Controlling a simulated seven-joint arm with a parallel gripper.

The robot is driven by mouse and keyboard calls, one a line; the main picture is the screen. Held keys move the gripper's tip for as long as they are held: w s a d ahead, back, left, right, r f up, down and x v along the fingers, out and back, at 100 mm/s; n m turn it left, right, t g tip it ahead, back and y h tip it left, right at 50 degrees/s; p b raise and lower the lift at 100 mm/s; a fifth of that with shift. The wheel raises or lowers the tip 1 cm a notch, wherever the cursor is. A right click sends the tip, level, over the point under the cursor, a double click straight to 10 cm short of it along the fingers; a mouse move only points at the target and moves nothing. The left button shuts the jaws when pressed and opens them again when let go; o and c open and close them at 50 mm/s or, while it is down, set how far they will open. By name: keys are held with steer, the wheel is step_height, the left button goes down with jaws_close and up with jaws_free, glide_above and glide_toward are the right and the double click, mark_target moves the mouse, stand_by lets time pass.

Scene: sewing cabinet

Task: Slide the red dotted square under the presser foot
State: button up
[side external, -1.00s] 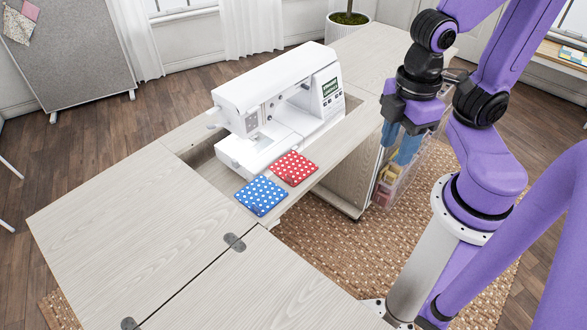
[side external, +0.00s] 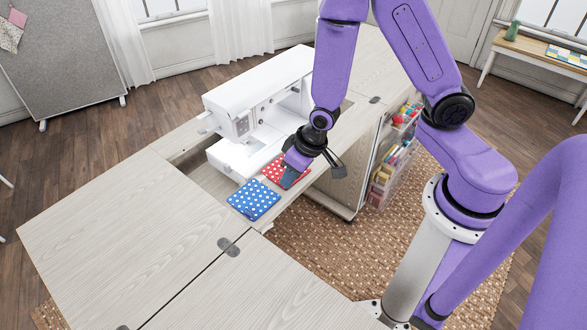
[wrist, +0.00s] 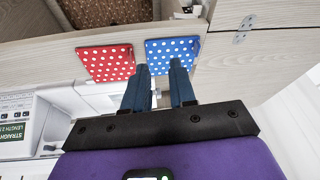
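The red dotted square (side external: 272,169) lies flat on the wood strip in front of the white sewing machine (side external: 262,98). In the wrist view the red square (wrist: 106,62) is left of my fingers. The blue dotted square (side external: 254,199) lies beside it and also shows in the wrist view (wrist: 172,50). My gripper (side external: 287,179) points down over the red square's right part in the side view, hiding some of it. In the wrist view its two fingers (wrist: 160,67) are apart with nothing between them, the tips near the blue square's edge. The presser foot is too small to make out.
The machine's body and arm rise close behind the squares. An open recess (side external: 200,170) lies left of the machine. The cabinet top (side external: 110,215) at the left is clear. A clear organizer (side external: 392,165) with colored supplies hangs at the cabinet's right side.

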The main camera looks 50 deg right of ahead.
mark_target(273, 171)
steer(key=w+d+f+m+h, duration=0.1)
steer(key=d+f, duration=0.1)
steer(key=w+d+f+m+t, duration=0.1)
steer(key=w+d+f, duration=0.1)
steer(key=shift+w+d+h, duration=0.1)
steer(key=shift+d+h, duration=0.1)
steer(key=shift+h, duration=0.2)
steer(key=shift+x, duration=2.9)
jaws_close()
steer(key=shift+r, duration=2.55)
steer(key=shift+w, duration=0.1)
steer(key=w, duration=0.2)
steer(key=w+a, duration=0.1)
steer(key=w, duration=0.1)
steer(key=w+a, duration=0.1)
steer(key=w, duration=0.2)
steer(key=shift+a+f, duration=0.25)
steer(key=shift+f, duration=0.05)
steer(key=shift+w+f, duration=1.4)
steer(key=shift+f, duration=0.05)
